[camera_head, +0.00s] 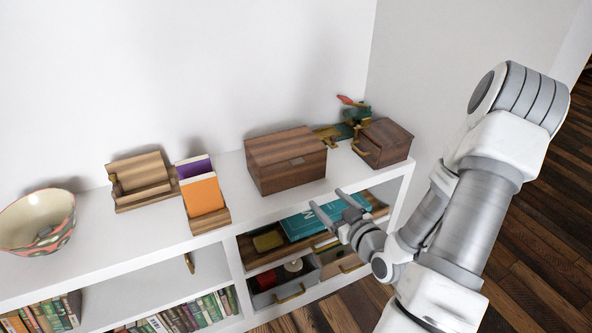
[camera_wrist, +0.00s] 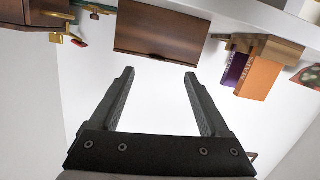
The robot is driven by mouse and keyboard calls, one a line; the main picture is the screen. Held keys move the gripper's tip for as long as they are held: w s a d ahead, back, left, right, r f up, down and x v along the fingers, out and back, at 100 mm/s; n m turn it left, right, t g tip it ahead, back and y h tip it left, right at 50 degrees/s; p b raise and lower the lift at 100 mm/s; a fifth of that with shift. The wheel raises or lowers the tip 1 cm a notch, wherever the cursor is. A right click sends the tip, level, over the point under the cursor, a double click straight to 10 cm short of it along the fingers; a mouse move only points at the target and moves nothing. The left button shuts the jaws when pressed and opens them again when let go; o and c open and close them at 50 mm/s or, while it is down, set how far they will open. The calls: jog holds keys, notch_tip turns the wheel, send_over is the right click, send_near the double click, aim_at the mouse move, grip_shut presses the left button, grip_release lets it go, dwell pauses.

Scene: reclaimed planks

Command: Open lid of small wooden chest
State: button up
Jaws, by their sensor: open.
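A dark brown wooden chest (camera_head: 286,172) with a small metal plate on its front stands on the white shelf top. Its lid is down. It also shows ahead of my fingers in the wrist view (camera_wrist: 160,32). My gripper (camera_head: 330,202) is open and empty, in front of and below the chest, apart from it. Its two dark fingers also show in the wrist view (camera_wrist: 158,75). A smaller dark wooden box (camera_head: 388,138) with a brass handle (camera_head: 362,150) stands to the right of the chest, also closed.
Left of the chest are a wooden holder with orange and purple books (camera_head: 203,195), a wooden stand (camera_head: 140,182) and a patterned bowl (camera_head: 38,222). A colourful bird-like figure (camera_head: 352,106) stands behind the smaller box. Lower cubbies hold a teal book (camera_head: 318,220) and drawers.

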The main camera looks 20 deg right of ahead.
jog(key=w+m+t+b, duration=0.1)
jog(key=w+t+b, duration=0.1)
jog(key=w, duration=1.4)
jog(key=shift+a+r+m+b, duration=0.15)
jog(key=shift+a+m+b, duration=0.2)
jog(key=shift+b, duration=0.45)
grip_shut()
dwell(0.5)
